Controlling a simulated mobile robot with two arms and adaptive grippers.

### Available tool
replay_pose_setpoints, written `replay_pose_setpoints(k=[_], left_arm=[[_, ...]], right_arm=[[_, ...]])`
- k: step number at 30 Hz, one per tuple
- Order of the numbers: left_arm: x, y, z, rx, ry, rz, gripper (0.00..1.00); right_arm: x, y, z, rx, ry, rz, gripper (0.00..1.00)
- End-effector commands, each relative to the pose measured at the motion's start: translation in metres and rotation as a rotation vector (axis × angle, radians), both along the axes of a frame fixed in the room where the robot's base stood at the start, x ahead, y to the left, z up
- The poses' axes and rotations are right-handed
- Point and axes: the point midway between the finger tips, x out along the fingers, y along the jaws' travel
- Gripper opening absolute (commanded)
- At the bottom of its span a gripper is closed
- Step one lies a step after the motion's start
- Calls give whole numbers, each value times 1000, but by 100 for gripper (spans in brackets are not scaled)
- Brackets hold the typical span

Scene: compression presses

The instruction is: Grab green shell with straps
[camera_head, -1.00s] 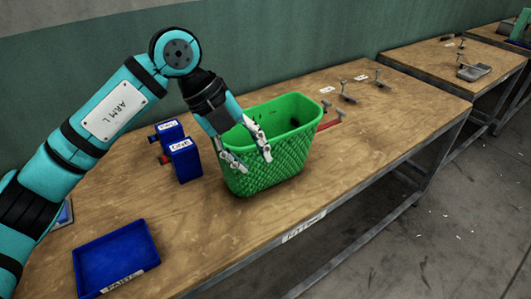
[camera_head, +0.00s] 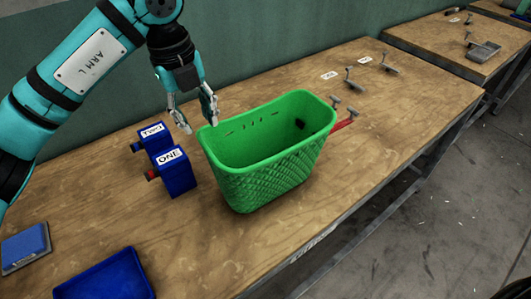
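The green shell (camera_head: 268,170) is a basket-like open container with a diamond-patterned outer wall and small slots in its back wall. It stands upright on the wooden table in the head view. No straps can be made out clearly on it. My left gripper (camera_head: 198,115) hangs above and to the left of the shell, its fingers spread, with nothing between them. The fingertips are near the shell's left rim in the picture but look apart from it. My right gripper is not in view.
Two blue blocks labelled ONE (camera_head: 176,172) and TWO (camera_head: 153,140) stand left of the shell. A blue tray (camera_head: 105,277) lies at the front left. A red-handled item (camera_head: 343,123) and several small metal clamps (camera_head: 385,64) sit to the right. The table's front is clear.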

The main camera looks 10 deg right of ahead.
Motion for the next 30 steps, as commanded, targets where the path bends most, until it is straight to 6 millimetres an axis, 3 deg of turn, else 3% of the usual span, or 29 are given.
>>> replay_pose_setpoints(k=[12,23,30], left_arm=[[1,-9,-86,0,5,-3,33],[4,-12,-117,1,6,-1,33],[7,-14,-152,0,3,-1,33]], right_arm=[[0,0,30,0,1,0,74],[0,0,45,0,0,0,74],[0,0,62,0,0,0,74]])
